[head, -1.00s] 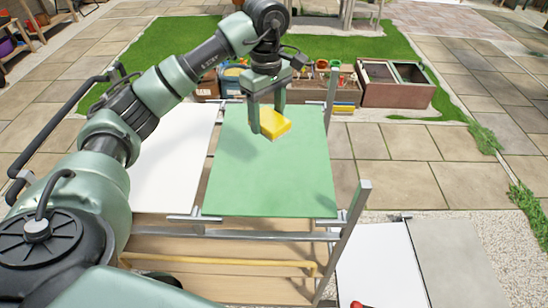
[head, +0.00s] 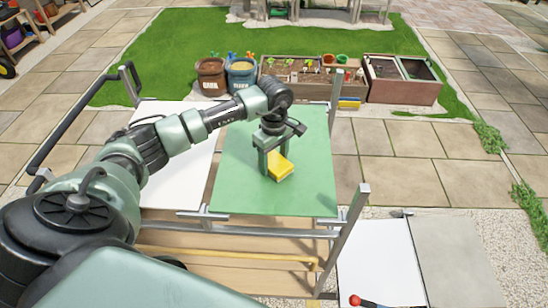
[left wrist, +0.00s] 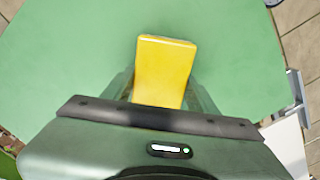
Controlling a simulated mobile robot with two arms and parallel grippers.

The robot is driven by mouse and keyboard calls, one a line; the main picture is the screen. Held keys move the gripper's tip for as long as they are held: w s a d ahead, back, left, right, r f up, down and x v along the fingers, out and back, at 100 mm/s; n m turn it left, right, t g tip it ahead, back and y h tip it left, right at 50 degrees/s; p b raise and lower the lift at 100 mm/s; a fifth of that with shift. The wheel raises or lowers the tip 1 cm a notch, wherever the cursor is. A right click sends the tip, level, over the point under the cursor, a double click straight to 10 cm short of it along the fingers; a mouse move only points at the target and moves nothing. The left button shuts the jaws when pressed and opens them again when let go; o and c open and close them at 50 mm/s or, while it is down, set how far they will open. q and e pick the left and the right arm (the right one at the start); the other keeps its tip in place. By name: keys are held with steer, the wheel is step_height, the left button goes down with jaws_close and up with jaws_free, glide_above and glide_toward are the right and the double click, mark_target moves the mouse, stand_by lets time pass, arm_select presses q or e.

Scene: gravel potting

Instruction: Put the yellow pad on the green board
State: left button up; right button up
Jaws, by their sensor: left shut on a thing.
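The yellow pad (head: 281,167) is between the fingers of my left gripper (head: 268,168), which is shut on it. The pad is over the middle of the green board (head: 305,193), low over it or touching; I cannot tell which. In the left wrist view the pad (left wrist: 164,68) points away from the gripper body, with the green board (left wrist: 60,70) all around it. The gripper body hides the pad's near end there. My right gripper is not in view.
A white board (head: 185,178) lies left of the green one on the metal-framed cart. A metal post (head: 354,225) stands at the cart's right front corner. Planter boxes (head: 402,80) and pots (head: 241,78) stand behind on the grass. The green board is otherwise bare.

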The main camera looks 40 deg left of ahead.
mark_target(274, 161)
arm_select(q)
steer(key=shift+f, duration=0.2)
steer(key=o, duration=1.1)
steer(key=shift+r, duration=0.1)
steer(key=shift+o, duration=1.1)
steer(key=shift+r, duration=0.2)
steer(key=shift+r+b, duration=0.25)
steer(key=shift+b, duration=0.05)
step_height(274, 161, up, 11)
steer(key=b, duration=0.4)
steer(key=shift+r, duration=0.2)
